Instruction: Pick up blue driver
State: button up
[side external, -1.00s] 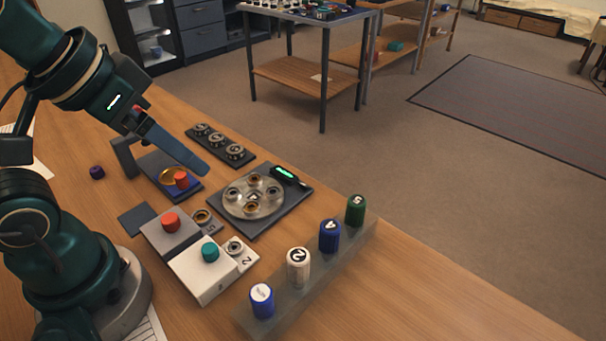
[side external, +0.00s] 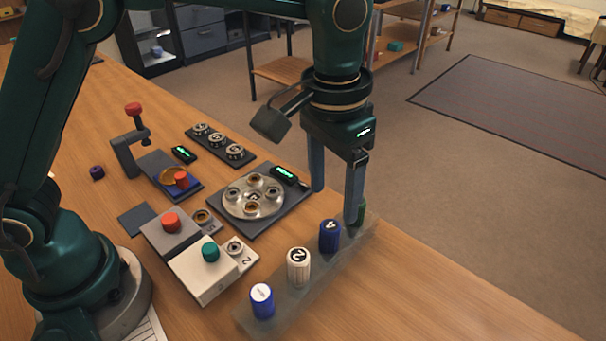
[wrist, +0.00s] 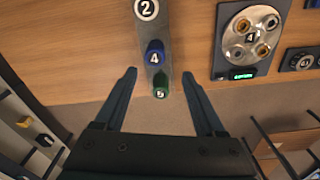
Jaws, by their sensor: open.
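A blue driver with a "4" on its cap (side external: 329,237) stands upright in a grey rack (side external: 275,312). It also shows in the wrist view (wrist: 154,57), just beyond the fingertips. A second blue-handled driver (side external: 262,303), with a white cap label, stands at the rack's near end. A white driver marked "2" (side external: 298,268) stands between them. A green driver (side external: 362,212) at the far end is partly hidden by a finger; in the wrist view (wrist: 160,86) it appears between the fingers. My gripper (side external: 335,206) is open and empty, pointing down over the rack's far end.
Left of the rack are a round metal plate (side external: 234,209) on a dark base, a grey block with a red knob (side external: 171,222) and a white block with a teal knob (side external: 210,252). The table right of the rack is clear up to its edge.

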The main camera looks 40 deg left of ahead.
aim_at(331, 225)
jog(key=shift+s+d+f+g, duration=0.15)
jog(key=shift+s+d+f, duration=0.05)
jog(key=shift+f, duration=0.35)
jog(key=shift+s+d+f+g, duration=0.15)
jog(key=shift+s+f, duration=0.05)
jog(key=shift+f, duration=2.65)
grip_shut()
